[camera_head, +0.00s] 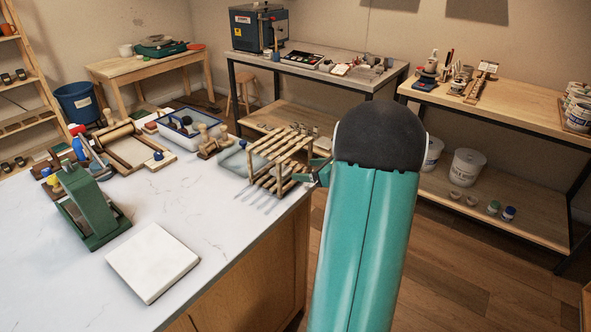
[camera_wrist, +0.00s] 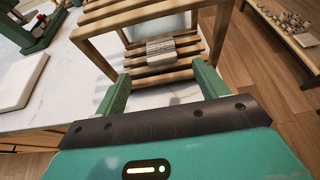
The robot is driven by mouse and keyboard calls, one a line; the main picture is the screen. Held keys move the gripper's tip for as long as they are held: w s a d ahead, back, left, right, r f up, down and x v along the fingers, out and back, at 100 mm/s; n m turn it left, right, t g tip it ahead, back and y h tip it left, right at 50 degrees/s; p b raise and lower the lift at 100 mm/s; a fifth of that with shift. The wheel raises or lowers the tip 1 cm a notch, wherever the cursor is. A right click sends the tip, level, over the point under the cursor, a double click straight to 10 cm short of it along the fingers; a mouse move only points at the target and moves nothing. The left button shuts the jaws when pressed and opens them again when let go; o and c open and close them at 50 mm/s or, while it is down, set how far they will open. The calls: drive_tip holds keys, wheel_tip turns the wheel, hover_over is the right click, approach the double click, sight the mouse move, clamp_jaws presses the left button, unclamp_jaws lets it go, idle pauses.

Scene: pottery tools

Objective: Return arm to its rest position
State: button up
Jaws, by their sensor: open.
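My gripper (camera_wrist: 160,80) is open, with its two green fingers spread apart in the wrist view and nothing gripped between them. It is at the open side of a slatted wooden rack (camera_wrist: 96,26), facing in. A small pale, ribbed block (camera_wrist: 162,50) lies on the rack's lower slats, beyond the fingertips. In the head view my teal arm reaches from the bottom centre toward the rack (camera_head: 284,146), at the right edge of the white worktop (camera_head: 200,200). The arm hides most of my gripper there; only a green part shows beside the rack (camera_head: 318,172).
A white square slab (camera_head: 152,260) and a green press-like tool (camera_head: 88,200) are on the worktop to the left. A blue-rimmed tray (camera_head: 186,125) and wooden tools are behind. A shelved table (camera_head: 490,95) stands right, with open floor before it.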

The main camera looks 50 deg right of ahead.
drive_tip(key=shift+v, duration=1.05)
